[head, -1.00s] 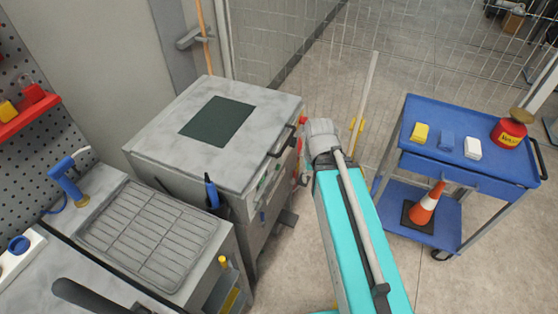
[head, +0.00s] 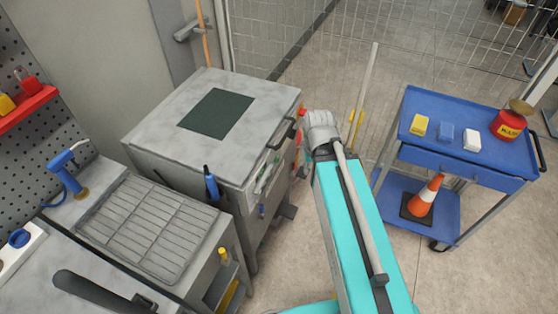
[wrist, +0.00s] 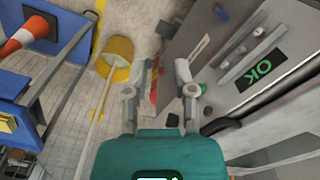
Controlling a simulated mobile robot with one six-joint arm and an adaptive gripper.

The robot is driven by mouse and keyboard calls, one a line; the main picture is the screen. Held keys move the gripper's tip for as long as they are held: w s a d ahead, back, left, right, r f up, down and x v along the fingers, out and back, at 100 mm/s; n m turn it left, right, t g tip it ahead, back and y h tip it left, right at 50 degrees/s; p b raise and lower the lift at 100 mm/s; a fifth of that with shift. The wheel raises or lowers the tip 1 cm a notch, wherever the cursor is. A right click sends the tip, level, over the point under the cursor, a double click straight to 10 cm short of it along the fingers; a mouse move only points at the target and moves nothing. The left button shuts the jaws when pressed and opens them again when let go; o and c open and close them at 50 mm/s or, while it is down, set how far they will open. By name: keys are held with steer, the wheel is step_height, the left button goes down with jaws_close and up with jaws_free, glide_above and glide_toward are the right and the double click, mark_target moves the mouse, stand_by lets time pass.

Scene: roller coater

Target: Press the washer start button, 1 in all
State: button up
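The grey washer (head: 165,145) stands in the middle of the head view, with a dark square on its top and its control front facing right. Its front (wrist: 250,65) also fills the right of the wrist view, with a green OK display (wrist: 263,70). Small red parts (head: 301,113) show at its front edge; I cannot tell which is the start button. Red also shows between my fingers in the wrist view, partly hidden. My gripper (wrist: 169,66) is open and empty beside the washer front; my arm hides it in the head view.
A blue cart (head: 470,175) with small blocks, a red can and an orange cone (head: 424,196) stands to the right. A yellow bucket (wrist: 119,50) with a pole is close to my gripper. A bench with a wire rack (head: 150,228) is at left.

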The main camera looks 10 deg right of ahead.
jaws_close()
stand_by(1.1)
